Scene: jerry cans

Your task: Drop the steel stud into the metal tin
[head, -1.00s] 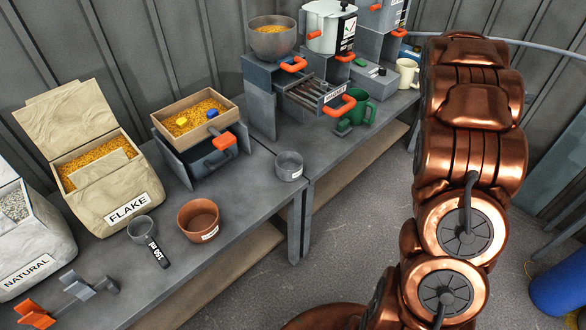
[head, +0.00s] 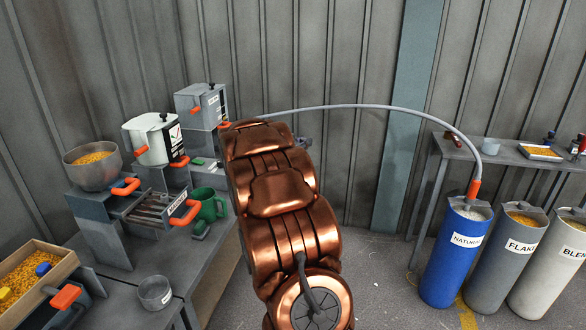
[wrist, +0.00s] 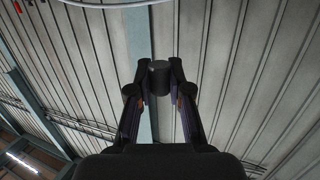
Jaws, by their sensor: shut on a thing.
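In the wrist view my gripper (wrist: 160,90) is shut on a short dark cylinder (wrist: 159,72), which looks like the steel stud. It is held between the fingertips, with the wall behind it. The head view does not show the stud, and my arm covers most of that region. A small grey metal tin (head: 155,292) stands upright on the left bench, at the lower left of the head view. It is well apart from the stud.
Tall canisters (head: 455,255) stand at right, with a hose (head: 350,108) arching over. Open floor lies between.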

